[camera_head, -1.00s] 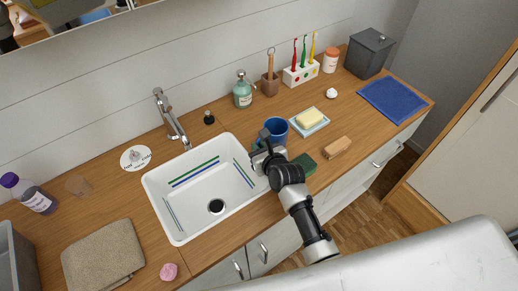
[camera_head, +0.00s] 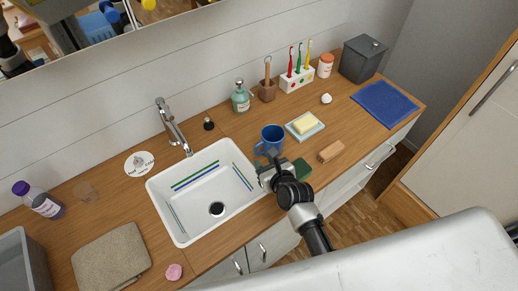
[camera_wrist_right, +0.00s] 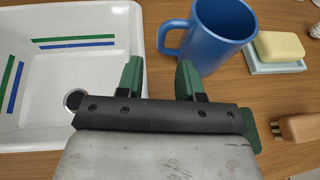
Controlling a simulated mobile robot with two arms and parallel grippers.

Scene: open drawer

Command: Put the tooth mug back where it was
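The tooth mug is a blue mug (camera_head: 272,140) standing upright on the wooden counter, right of the sink. Its handle points toward the front left. It also shows large at the top of the right wrist view (camera_wrist_right: 222,38). My right gripper (camera_head: 266,166) is just in front of the mug, by the sink's right rim. In the wrist view its two green-padded fingers (camera_wrist_right: 160,78) are apart with only counter between them. The right finger is close to the mug's lower side; whether it touches cannot be told. My left gripper is not in view.
The white sink (camera_head: 180,222) lies left of the gripper. A soap dish (camera_head: 316,133), a wooden brush (camera_head: 331,151) and a green item (camera_head: 302,168) are right of it. Behind stand a toothbrush holder (camera_head: 297,80), brown holder (camera_head: 267,91) and soap bottle (camera_head: 241,101).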

